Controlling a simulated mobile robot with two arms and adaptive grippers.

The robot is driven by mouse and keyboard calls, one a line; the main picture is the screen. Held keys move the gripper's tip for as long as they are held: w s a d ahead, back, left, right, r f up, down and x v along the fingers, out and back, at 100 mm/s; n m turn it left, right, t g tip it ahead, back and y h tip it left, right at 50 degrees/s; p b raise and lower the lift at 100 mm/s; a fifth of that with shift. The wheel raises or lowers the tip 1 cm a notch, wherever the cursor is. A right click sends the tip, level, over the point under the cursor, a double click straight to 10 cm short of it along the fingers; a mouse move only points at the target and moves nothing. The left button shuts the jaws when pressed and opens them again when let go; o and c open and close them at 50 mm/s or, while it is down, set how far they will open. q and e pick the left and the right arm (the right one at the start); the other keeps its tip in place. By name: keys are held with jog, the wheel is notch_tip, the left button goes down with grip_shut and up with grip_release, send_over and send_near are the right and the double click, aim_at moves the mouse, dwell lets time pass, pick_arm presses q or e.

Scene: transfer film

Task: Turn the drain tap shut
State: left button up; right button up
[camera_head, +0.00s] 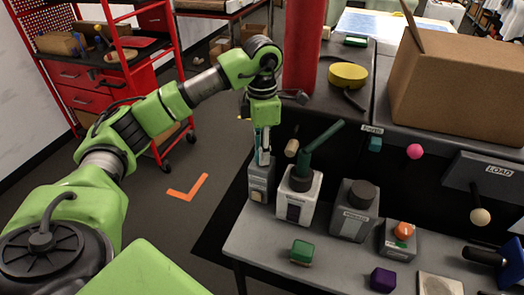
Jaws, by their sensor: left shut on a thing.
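My left arm comes in from the left, and its gripper (263,150) points down over a small grey box (261,180) on the front bench. The fingers are shut on a thin teal handle (257,142) above that box, mostly hidden by the fingers. I cannot read a label that says which fitting is the drain tap. Beside it, a white-grey block (298,203) bears a dark green lever (321,145) tilted up to the right. My right gripper is not in view.
Close by on the bench are a grey block with a dark round knob (361,194), an orange button box (398,240), a green block (301,252) and a purple block (382,279). A red cylinder (303,45) and a cardboard box (455,85) stand behind.

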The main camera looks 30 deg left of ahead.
pick_arm(q)
jog(key=n, duration=0.4)
jog(key=shift+n+b, duration=0.3)
jog(key=shift+n, duration=1.9)
jog(key=o, duration=1.1)
notch_tip(320, 180, up, 12)
